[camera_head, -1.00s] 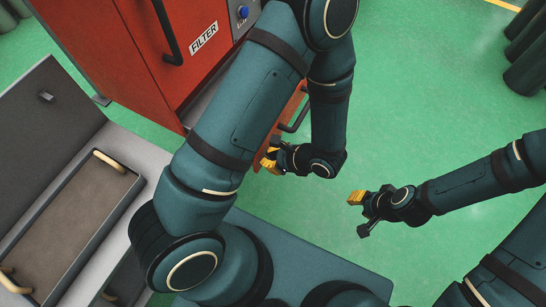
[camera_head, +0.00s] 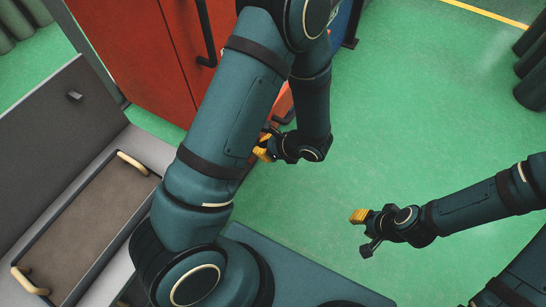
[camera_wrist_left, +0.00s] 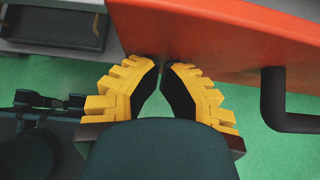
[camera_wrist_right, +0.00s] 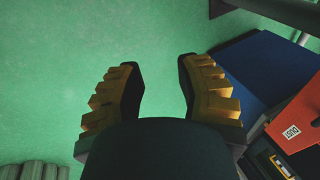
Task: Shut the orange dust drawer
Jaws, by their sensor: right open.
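The orange dust drawer (camera_head: 284,104) shows only in part in the head view, at the foot of the red cabinet and mostly hidden behind my left arm. Its orange surface (camera_wrist_left: 230,35) and black bar handle (camera_wrist_left: 275,100) fill the upper right of the left wrist view. My left gripper (camera_head: 262,147) has its fingertips almost together and empty, close beside the drawer and left of the handle. In the right wrist view an orange face with a DUST label (camera_wrist_right: 291,132) shows at the right edge. My right gripper (camera_head: 363,231) is open and empty over the floor, apart from the drawer.
The red cabinet (camera_head: 140,45) with a black door handle stands at the upper left. A grey bench with a brown tray (camera_head: 50,212) is at the left. Dark cylinders (camera_head: 533,85) stand at the far right. Green floor is clear in the middle and right.

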